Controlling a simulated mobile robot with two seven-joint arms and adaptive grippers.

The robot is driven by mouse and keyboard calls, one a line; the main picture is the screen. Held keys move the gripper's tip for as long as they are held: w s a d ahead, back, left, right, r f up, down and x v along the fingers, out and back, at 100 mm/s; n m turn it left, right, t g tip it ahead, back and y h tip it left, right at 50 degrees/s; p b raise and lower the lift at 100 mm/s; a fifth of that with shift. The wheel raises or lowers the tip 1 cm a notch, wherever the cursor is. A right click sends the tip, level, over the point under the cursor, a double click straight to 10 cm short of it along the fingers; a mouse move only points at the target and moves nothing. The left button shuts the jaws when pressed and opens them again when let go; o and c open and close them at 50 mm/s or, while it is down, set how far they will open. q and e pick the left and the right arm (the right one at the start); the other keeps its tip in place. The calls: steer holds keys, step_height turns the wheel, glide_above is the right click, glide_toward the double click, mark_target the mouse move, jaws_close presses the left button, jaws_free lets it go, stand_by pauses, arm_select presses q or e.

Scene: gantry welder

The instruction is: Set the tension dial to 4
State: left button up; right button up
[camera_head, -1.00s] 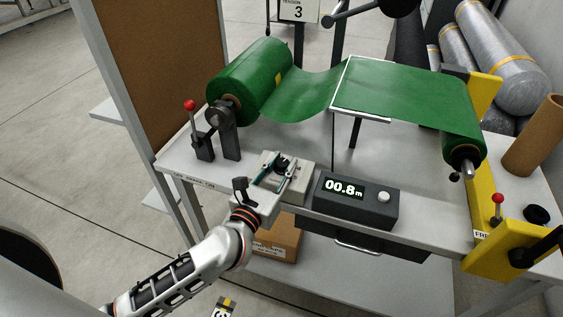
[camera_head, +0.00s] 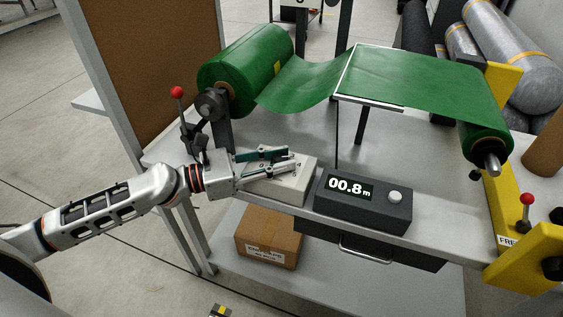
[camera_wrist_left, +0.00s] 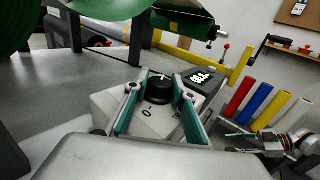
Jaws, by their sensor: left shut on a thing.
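The tension dial is a round black knob (camera_wrist_left: 159,88) on a pale grey box (camera_head: 290,188). In the left wrist view it stands between the teal fingers of my left gripper (camera_wrist_left: 156,96), which is shut on it. A light pointer mark shows at its far side, and a 0 is printed on the near side of the box. In the head view my left gripper (camera_head: 267,162) covers the knob, and a 4 shows just right of the fingers. The number set cannot be read. A grey arm end at the right of the wrist view seems to be my right gripper (camera_wrist_left: 275,146); its jaws are unclear.
A dark counter box (camera_head: 362,201) reading 00.8 m stands right of the dial box. A red-knobbed lever (camera_head: 178,93) rises close behind my left wrist. The green roll (camera_head: 245,70) and its sheet lie behind. A carton (camera_head: 268,237) sits on the lower shelf.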

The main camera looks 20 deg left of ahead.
arm_select(q)
steer(key=shift+f, duration=0.2)
steer(key=shift+m+g+h+b, duration=0.3)
steer(key=shift+g, duration=0.1)
steer(key=shift+r, duration=0.3)
steer(key=o, duration=1.1)
steer(key=shift+d, duration=0.1)
steer(key=shift+f, duration=0.1)
arm_select(e)
steer(key=shift+w+a+r, duration=0.1)
steer(key=shift+w+a, duration=0.05)
steer(key=shift+a, duration=0.25)
arm_select(q)
steer(key=shift+s+a, duration=0.25)
steer(key=shift+a, duration=0.25)
steer(key=v, duration=1.1)
steer(key=shift+w, duration=0.15)
arm_select(e)
steer(key=shift+w+d+r, duration=0.1)
steer(key=shift+w, duration=0.05)
